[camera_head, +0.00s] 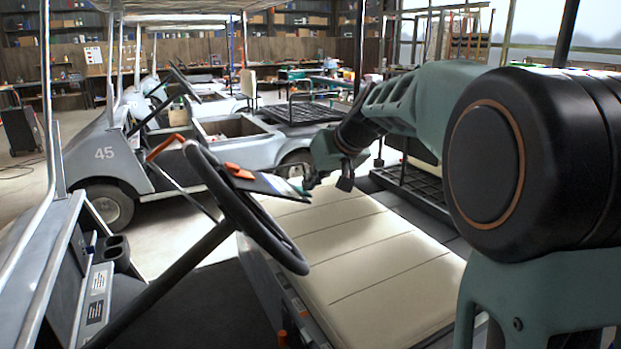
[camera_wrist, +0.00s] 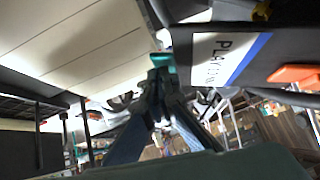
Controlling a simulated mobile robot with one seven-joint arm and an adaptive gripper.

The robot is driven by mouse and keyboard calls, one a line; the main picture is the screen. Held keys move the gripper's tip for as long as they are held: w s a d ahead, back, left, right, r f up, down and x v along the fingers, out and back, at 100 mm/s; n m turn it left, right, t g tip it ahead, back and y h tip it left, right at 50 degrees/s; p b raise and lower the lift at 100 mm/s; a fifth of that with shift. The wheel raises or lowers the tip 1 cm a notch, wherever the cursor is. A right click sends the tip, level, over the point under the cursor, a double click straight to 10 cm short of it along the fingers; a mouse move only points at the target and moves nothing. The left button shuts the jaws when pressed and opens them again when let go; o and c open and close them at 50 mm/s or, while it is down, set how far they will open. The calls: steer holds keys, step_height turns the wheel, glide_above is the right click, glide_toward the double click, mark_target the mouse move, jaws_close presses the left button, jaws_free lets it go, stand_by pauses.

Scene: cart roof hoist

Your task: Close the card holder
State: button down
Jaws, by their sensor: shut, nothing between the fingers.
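The card holder (camera_head: 268,184) is a dark flat piece at the steering wheel, with an orange part (camera_head: 239,171) at its left end. In the wrist view the dark holder (camera_wrist: 266,67) carries a white card with black lettering and a blue stripe (camera_wrist: 216,56). The orange part (camera_wrist: 297,75) shows at the right there. My gripper (camera_head: 305,189) is shut and empty, just right of the holder's right end. Its fingertips also show in the wrist view (camera_wrist: 161,60), close to the card's left edge. I cannot tell whether they touch it.
The black steering wheel (camera_head: 236,205) and its column stand left of the cream seat (camera_head: 370,255). Another cart numbered 45 (camera_head: 100,165) is parked behind. A black rack (camera_head: 410,190) stands beyond the seat.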

steer(key=a+f+y+b, duration=0.1)
steer(key=f+b, duration=0.1)
steer(key=s+a+f+m+y+b, duration=0.1)
steer(key=f+b, duration=0.2)
steer(key=a+f+m+g+y+b, duration=0.1)
steer(key=f+b, duration=0.1)
steer(key=f, duration=0.1)
steer(key=shift+s+y, duration=0.2)
steer(key=shift+y, duration=0.1)
steer(key=shift+s+a+f+b, duration=0.2)
steer(key=shift+a+f+b, duration=0.2)
steer(key=shift+b, duration=0.25)
steer(key=shift+s+a+f+b, duration=0.2)
steer(key=shift+a+f+b, duration=0.1)
steer(key=shift+a+b, duration=0.3)
steer(key=shift+f, duration=0.1)
